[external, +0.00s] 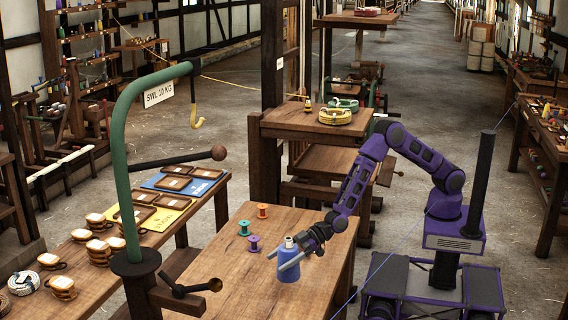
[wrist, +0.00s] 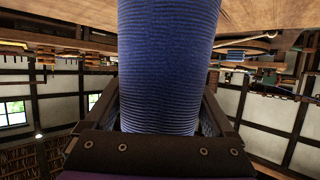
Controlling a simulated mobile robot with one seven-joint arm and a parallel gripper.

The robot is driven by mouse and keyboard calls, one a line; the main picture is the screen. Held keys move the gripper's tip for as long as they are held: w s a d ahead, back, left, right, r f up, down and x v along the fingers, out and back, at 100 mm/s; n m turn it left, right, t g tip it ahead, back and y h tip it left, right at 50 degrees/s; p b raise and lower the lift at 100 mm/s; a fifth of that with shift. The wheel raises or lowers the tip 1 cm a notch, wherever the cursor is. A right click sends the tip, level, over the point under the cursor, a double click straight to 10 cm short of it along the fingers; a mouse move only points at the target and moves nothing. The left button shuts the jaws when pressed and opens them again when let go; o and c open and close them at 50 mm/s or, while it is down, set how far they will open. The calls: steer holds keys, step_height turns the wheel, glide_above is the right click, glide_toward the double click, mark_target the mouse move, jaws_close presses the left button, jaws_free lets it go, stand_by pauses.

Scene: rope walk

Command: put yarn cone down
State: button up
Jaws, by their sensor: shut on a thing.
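The blue yarn cone (external: 288,273) with a pale tip is upright at the wooden table (external: 225,290). Its base is at or just above the tabletop; I cannot tell if it touches. My gripper (external: 287,256) reaches in from the right and is shut on the cone. In the wrist view the ribbed blue cone (wrist: 168,65) fills the middle between the dark fingers, and it hides much of what lies beyond.
Orange (external: 262,211), green (external: 244,228) and purple (external: 253,243) spools stand on the table behind the cone. A green crane post (external: 125,190) with a hook (external: 198,122) stands to the left. The table's front part is mostly clear.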

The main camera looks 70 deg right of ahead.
steer(key=shift+f, duration=2.35)
steer(key=shift+f+b, duration=0.25)
steer(key=shift+b, duration=0.2)
steer(key=o, duration=1.3)
steer(key=shift+c, duration=0.2)
steer(key=shift+r, duration=0.1)
steer(key=shift+r+p, duration=0.2)
steer(key=shift+p, duration=0.2)
steer(key=v, duration=1.2)
steer(key=shift+f, duration=0.2)
